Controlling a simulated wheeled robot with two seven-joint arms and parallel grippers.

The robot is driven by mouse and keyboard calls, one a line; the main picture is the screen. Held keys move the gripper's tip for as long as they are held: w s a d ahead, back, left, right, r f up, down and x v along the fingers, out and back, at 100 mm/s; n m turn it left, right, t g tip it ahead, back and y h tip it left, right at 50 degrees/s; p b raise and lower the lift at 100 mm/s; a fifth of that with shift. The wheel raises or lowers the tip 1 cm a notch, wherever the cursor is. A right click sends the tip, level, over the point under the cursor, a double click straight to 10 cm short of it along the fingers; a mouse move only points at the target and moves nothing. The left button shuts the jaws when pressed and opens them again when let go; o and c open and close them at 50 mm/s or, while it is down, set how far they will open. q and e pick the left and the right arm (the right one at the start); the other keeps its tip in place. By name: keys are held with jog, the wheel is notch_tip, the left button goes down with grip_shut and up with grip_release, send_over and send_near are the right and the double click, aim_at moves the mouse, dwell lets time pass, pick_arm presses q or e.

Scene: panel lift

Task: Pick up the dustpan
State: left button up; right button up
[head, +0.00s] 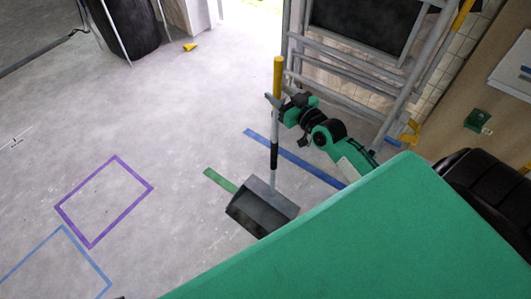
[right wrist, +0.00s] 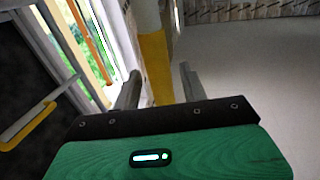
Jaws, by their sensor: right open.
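The dustpan stands on the floor with its long handle upright. Its dark grey pan (head: 262,207) is at the bottom, and its handle has a yellow grip (head: 278,76) at the top. My right gripper (head: 275,99) is at the handle, just below or at the lower end of the yellow grip. In the right wrist view, the yellow part of the handle (right wrist: 156,68) shows between the two open fingers (right wrist: 159,87), with a gap on each side. My left gripper is not in view.
Blue tape (head: 292,158), green tape (head: 220,180) and a purple tape outline (head: 104,201) mark the floor. A small yellow object (head: 190,46) lies near a black tyre (head: 124,27). The floor left of the dustpan is clear.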

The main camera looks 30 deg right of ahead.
jog(key=shift+w+a, duration=0.1)
jog(key=shift+w, duration=0.45)
jog(key=shift+c, duration=0.4)
grip_shut()
jog(key=shift+r, duration=0.1)
jog(key=shift+r, duration=0.15)
